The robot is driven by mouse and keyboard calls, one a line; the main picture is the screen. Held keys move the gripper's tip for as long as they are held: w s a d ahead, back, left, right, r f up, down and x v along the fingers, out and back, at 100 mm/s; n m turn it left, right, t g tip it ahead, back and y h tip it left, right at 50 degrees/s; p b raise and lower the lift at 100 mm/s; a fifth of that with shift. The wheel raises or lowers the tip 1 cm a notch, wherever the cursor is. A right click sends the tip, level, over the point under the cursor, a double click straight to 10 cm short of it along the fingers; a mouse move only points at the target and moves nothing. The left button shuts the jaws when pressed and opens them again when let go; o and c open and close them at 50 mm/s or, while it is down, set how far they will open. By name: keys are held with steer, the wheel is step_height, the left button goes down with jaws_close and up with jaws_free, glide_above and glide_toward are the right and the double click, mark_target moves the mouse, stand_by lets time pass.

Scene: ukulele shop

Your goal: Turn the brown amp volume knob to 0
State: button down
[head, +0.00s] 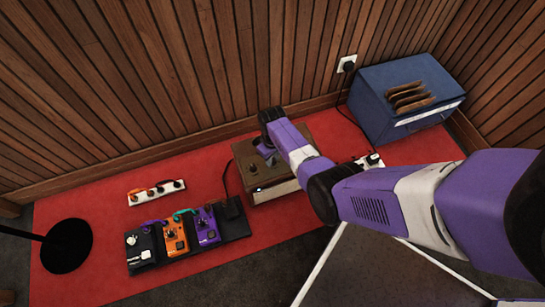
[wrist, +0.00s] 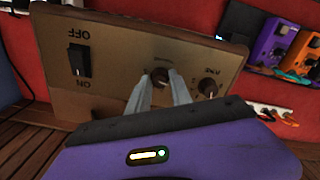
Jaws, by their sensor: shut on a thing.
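The brown amp (head: 243,163) stands on the red mat against the wood-slat wall, with my arm reaching over its top. In the wrist view its panel (wrist: 120,65) appears upside down, with a black ON/OFF switch (wrist: 80,60) and two dark knobs. My gripper (wrist: 160,82) is shut on the middle knob (wrist: 160,75), one grey finger on each side. The other knob (wrist: 208,88) is to the right, apart from the fingers. The label by the gripped knob is too small to read, and its pointer setting is unclear. In the head view my arm hides the fingertips.
A pedalboard (head: 235,224) with orange (head: 175,236) and purple (head: 206,230) pedals lies left of the amp. A white power strip (head: 156,193) is behind it. A blue box (head: 395,85) stands right, near a wall socket (head: 347,63). A round black stand base (head: 67,245) is far left.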

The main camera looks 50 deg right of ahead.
steer(key=shift+n, duration=1.9)
steer(key=c, duration=1.2)
jaws_free()
steer(key=shift+o, duration=0.2)
steer(key=shift+p, duration=0.3)
step_height(320, 180, up, 8)
steer(key=p, duration=0.4)
steer(key=shift+f, duration=0.1)
